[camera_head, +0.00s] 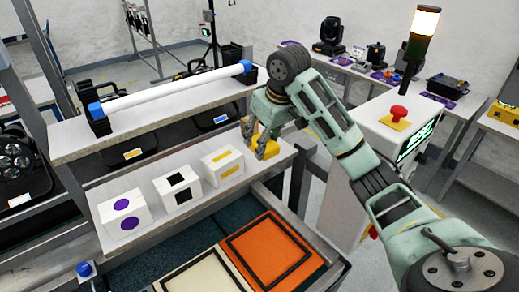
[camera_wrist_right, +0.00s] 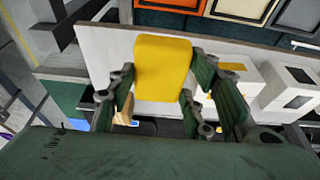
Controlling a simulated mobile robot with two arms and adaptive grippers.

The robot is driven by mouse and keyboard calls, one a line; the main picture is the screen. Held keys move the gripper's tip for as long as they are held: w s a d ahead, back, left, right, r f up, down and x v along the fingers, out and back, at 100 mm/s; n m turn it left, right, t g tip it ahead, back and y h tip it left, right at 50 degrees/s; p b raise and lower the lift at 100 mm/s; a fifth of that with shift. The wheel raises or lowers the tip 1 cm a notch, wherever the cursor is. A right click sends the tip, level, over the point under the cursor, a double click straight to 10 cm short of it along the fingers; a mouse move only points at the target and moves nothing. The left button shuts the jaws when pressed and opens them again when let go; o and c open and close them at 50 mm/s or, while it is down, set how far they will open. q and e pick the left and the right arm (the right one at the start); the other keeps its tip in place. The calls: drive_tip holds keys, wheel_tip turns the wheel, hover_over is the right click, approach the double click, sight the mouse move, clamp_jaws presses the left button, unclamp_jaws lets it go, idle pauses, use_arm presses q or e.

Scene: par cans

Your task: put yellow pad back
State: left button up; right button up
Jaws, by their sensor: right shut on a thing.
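The yellow pad (camera_head: 256,139) is in my right gripper (camera_head: 264,146), above the right end of the white shelf and to the right of the yellow-marked white box (camera_head: 222,164). In the right wrist view the yellow pad (camera_wrist_right: 163,66) stands out between the two fingers of the right gripper (camera_wrist_right: 161,88), which are shut on its sides. I cannot tell whether the pad touches the shelf. My left gripper is not in view.
The white shelf (camera_head: 92,184) also bears a black-marked box (camera_head: 178,190) and a purple-marked box (camera_head: 124,217). Behind is a higher ledge with a white tube (camera_head: 172,92). Orange (camera_head: 272,252) and cream (camera_head: 205,274) framed panels lie in front. A control cabinet with a red button (camera_head: 399,113) stands right.

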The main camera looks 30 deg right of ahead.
sight(260, 136)
drive_tip(key=w, duration=0.1)
drive_tip(key=w+f, duration=0.1)
drive_tip(key=w+p, duration=0.1)
drive_tip(key=shift+d+f, duration=0.2)
drive_tip(key=shift+d, duration=0.05)
drive_tip(key=shift+w+f, duration=0.25)
drive_tip(key=shift+d+f, duration=0.1)
drive_tip(key=shift+f, duration=0.15)
wheel_tip(260, 136, down, 3)
drive_tip(key=shift+f+p, duration=0.1)
drive_tip(key=shift+p, duration=0.95)
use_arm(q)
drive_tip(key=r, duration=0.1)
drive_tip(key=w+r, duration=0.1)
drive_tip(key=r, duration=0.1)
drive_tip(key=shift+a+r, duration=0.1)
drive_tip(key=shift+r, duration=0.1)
use_arm(e)
drive_tip(key=shift+f, duration=0.25)
drive_tip(key=o, duration=1)
